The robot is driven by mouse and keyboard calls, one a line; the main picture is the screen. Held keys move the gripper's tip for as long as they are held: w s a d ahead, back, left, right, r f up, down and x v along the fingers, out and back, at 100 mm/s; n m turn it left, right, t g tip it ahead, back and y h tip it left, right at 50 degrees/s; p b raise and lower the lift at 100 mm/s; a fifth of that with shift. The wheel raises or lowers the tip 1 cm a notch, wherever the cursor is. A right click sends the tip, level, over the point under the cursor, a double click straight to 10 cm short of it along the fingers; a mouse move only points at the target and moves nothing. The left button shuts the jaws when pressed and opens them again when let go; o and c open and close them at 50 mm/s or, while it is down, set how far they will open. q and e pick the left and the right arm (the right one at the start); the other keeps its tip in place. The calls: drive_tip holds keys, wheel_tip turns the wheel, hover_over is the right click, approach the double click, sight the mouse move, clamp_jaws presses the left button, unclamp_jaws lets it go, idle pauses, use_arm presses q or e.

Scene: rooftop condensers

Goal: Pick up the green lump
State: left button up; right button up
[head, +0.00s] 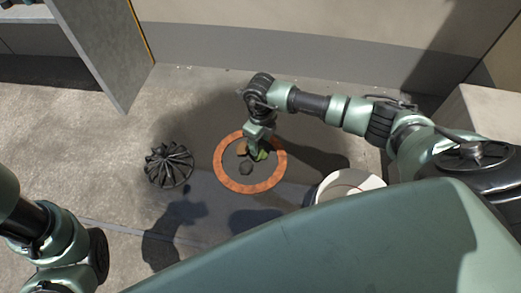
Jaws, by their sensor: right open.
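The green lump (262,154) lies on the floor inside an orange-brown ring (249,187). My right gripper (257,145) is open and points down just above and beside the lump, covering part of it. I cannot tell whether the jaws touch it. A brown lump (242,148) lies to its left, close to the gripper. A dark grey lump (246,168) lies nearer to me inside the same ring. Links of my left arm show at the lower left, but its gripper is not in view.
A black ribbed, finned object (168,166) stands on the floor left of the ring. A white round object (347,184) is to the right, partly hidden by my body. A grey panel (100,45) stands at the upper left. A wall (300,42) closes the back.

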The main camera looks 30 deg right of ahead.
sight(261, 152)
wheel_tip(261, 152, down, 3)
drive_tip(key=shift+d+r+b, duration=0.1)
drive_tip(key=shift+b, duration=0.7)
drive_tip(key=f+b, duration=0.5)
drive_tip(key=shift+w, duration=0.2)
drive_tip(key=shift+r, duration=0.1)
drive_tip(key=c, duration=1.1)
drive_tip(key=shift+r, duration=0.1)
